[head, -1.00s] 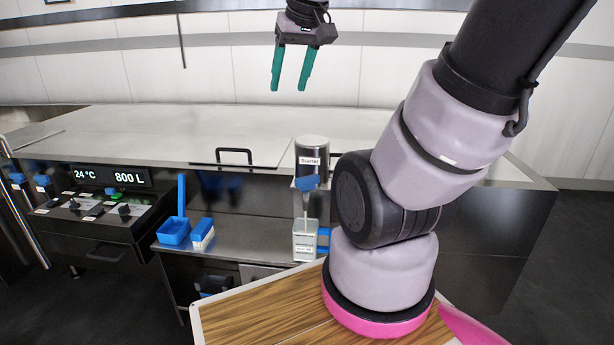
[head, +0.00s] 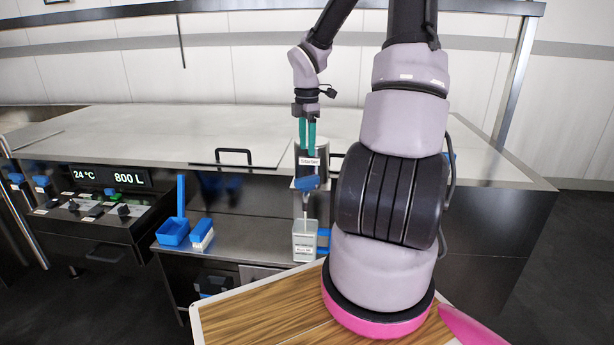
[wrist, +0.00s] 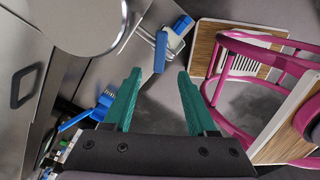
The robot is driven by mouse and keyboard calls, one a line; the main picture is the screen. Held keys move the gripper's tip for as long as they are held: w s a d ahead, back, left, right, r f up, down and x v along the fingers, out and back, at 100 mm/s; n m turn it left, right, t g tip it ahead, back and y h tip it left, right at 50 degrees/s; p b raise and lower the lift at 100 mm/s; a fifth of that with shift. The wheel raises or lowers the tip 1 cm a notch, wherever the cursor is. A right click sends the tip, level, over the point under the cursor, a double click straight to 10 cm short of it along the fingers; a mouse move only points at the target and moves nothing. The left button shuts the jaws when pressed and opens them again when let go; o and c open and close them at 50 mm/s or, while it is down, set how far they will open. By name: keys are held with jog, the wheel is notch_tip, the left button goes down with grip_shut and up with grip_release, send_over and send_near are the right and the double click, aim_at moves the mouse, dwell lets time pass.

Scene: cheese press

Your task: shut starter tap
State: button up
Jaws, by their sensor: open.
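The starter canister (head: 308,168), a dark cylinder with a white "Starter" label, stands at the front edge of the steel vat top. Its blue tap lever (head: 306,183) is below the label; in the wrist view the lever (wrist: 160,52) lies just beyond the gap between my fingertips. A thin pale stream or spout shows below the tap, above a light grey jug (head: 305,240). My gripper (head: 307,148) is open and empty, its green fingers pointing down in front of the canister's upper part. It also shows in the wrist view (wrist: 159,74), apart from the lever.
A blue scoop (head: 174,230) and a blue brush (head: 202,232) lie left of the jug on the steel shelf (head: 240,240). A control panel (head: 90,215) stands at the left. The vat lid's black handle (head: 233,152) is left of the canister.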

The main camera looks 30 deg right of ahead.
aim_at(307, 178)
notch_tip(307, 178, down, 10)
jog(key=shift+f, duration=0.25)
dwell(0.3)
grip_shut()
